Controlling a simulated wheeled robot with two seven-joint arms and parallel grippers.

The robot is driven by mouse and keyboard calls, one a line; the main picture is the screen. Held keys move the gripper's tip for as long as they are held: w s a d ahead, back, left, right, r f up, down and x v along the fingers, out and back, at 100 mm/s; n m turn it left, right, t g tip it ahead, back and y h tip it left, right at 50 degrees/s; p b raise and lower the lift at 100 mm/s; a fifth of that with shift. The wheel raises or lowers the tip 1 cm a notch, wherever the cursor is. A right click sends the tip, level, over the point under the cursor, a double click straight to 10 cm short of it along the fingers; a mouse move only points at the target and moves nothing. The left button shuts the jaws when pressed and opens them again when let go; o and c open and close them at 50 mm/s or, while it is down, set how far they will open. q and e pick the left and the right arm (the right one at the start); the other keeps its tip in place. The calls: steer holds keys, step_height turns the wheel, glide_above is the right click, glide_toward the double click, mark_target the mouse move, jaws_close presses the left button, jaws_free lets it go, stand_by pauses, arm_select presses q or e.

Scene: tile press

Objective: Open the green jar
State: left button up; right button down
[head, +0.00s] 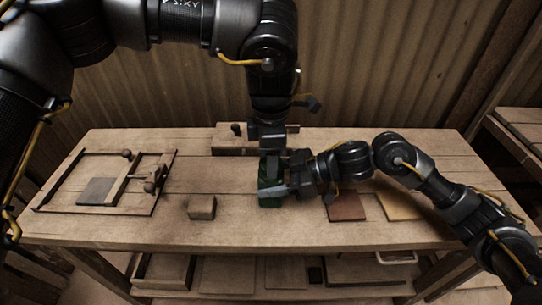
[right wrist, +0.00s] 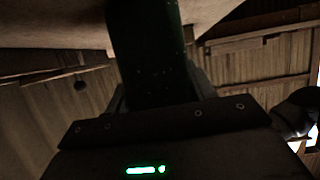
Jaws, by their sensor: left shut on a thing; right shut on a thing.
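The dark green jar (head: 269,202) stands upright on the workbench near its middle. My left gripper (head: 269,153) comes straight down from above and is shut on the top of the jar, where the lid is. The lid is mostly hidden by the fingers, so I cannot tell whether it has turned or lifted. My right gripper (head: 277,189) reaches in from the right and is shut on the jar's body. In the right wrist view the green jar body (right wrist: 150,50) fills the space between the fingers and is very dark.
A wooden press frame (head: 52,207) with a grey tile (head: 96,191) lies at the left. A small wooden block (head: 202,207) sits left of the jar. A reddish tile (head: 346,207) and a yellowish tile (head: 398,206) lie to the right. A wooden box (head: 230,149) stands behind.

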arm_select(q)
steer(key=n, duration=1)
steer(key=o, duration=1)
steer(key=shift+o, duration=0.4)
steer(key=shift+s+d, duration=0.1)
steer(key=shift+d, duration=0.1)
